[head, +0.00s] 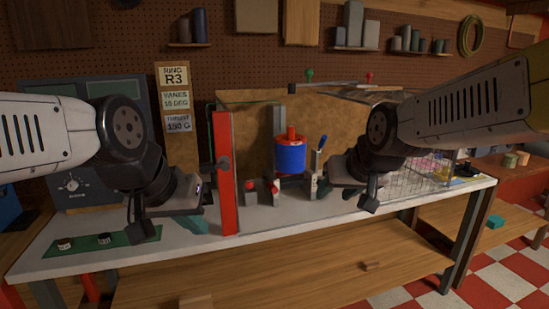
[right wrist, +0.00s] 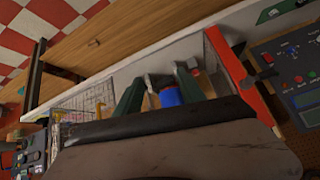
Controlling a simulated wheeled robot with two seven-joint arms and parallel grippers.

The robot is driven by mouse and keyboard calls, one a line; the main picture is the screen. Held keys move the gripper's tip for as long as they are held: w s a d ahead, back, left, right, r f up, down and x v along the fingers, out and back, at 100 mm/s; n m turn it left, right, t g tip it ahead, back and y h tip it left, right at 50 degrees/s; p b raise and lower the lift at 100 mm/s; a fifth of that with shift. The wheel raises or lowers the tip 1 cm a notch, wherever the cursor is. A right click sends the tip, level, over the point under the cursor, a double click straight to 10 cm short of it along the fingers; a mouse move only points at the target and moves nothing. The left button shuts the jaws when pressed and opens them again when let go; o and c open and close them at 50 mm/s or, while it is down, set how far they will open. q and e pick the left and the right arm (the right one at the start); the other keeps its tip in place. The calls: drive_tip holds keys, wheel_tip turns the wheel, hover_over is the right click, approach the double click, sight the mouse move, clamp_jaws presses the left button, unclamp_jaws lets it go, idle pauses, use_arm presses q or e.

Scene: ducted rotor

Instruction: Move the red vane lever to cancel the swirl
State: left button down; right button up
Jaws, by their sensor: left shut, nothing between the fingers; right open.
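A blue cylinder with a red top (head: 291,155) stands in the middle of the bench; it also shows in the right wrist view (right wrist: 170,97). Small red knobs (head: 274,188) sit low in front of it, and a red-tipped knob (head: 368,77) stands on the top rail. I cannot tell which red part is the vane lever. A blue-handled lever (head: 321,143) stands right of the cylinder. My right gripper (right wrist: 160,88) is open and empty, pointing toward the cylinder. My left gripper (head: 191,226) is shut and empty, low left of the red post.
A red post (head: 225,175) with a grey frame stands between my left gripper and the cylinder. A green-tipped knob (head: 309,75) is on the top rail. A wire cage (head: 425,175) stands at right. A green mat (head: 125,240) with small knobs lies front left.

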drive_tip(key=s+g, duration=0.2)
drive_tip(key=s, duration=0.9)
drive_tip(key=shift+s+d+f, duration=0.15)
drive_tip(key=shift+d+f, duration=0.1)
drive_tip(key=shift+d, duration=0.1)
